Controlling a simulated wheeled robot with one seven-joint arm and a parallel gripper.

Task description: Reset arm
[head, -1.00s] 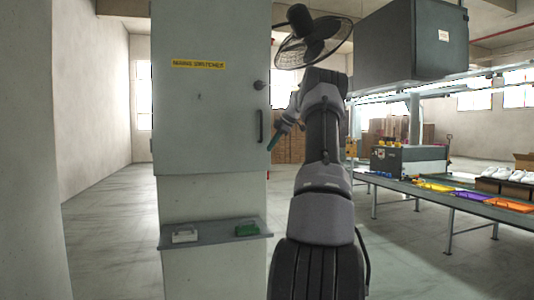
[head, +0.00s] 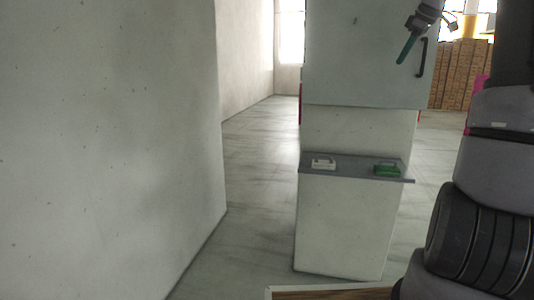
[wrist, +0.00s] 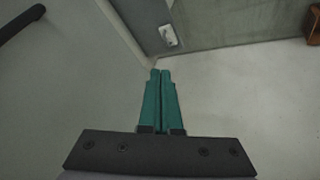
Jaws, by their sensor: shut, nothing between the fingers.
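My gripper (head: 406,48) is at the upper right of the head view, in front of the grey cabinet (head: 345,70) and left of its dark handle. In the wrist view its two green fingers (wrist: 161,95) lie side by side, shut, with nothing between them. My arm rises along the right edge of the head view. The cabinet's upper part is cut off by the frame.
A grey shelf (head: 345,165) on the pillar below the cabinet holds a white block (head: 323,164) and a green block (head: 387,169). A pale wall (head: 110,140) fills the left. Stacked brown boxes (head: 458,75) stand behind at right. Open floor (head: 255,215) lies between wall and pillar.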

